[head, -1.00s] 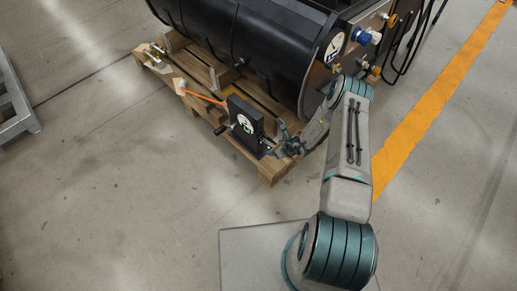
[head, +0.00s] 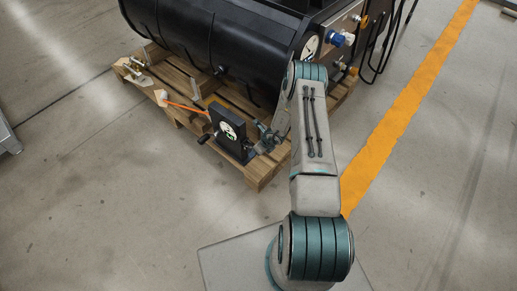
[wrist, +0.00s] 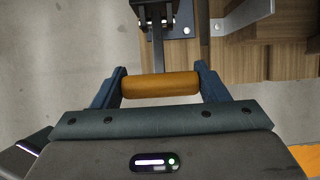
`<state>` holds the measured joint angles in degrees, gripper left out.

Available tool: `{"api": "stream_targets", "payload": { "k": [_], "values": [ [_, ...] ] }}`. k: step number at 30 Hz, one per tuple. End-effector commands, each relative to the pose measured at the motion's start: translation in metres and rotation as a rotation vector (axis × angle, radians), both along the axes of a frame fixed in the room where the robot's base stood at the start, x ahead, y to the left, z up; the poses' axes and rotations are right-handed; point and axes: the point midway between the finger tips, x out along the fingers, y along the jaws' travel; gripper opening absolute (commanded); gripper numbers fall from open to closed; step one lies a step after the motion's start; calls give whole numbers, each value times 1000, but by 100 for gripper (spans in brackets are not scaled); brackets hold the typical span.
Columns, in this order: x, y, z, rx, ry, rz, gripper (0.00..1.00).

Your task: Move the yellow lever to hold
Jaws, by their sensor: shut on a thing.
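The yellow lever's grip (wrist: 160,85) is a short orange-yellow cylinder, lying crosswise in the wrist view. A thin grey rod runs from it up to a dark mount with a bolted plate (wrist: 170,30). My gripper (wrist: 161,87) has one dark finger at each end of the grip and is shut on it. The grip is too small or hidden to make out there. No hold marking is readable.
The box stands at the front of a wooden pallet (head: 262,174) below a large black tank (head: 215,40). A black crank handle (head: 203,139) sticks out from the box's left. The floor in front is clear.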

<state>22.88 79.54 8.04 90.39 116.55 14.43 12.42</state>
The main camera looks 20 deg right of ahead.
Motion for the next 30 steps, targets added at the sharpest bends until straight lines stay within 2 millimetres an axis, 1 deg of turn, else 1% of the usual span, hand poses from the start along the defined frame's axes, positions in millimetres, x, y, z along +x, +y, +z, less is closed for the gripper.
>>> {"api": "stream_targets", "payload": {
  "k": [1, 4, 5, 6, 7, 15, 19, 23, 30],
  "values": [
    [6, 1, 5, 3, -13, -1, 26],
    [6, 1, 5, 4, -15, 0, 26],
    [6, 1, 5, 5, -16, 0, 70],
    [7, 2, 5, 5, -16, 0, 81],
    [6, 2, 5, 5, -16, 0, 89],
    [4, 1, 3, 3, -10, 1, 89],
    [1, 0, 9, 2, -8, 2, 89],
    [-5, -4, 26, 1, -9, 2, 89],
    [-25, -16, 71, 1, -11, 0, 89]
  ]
}}
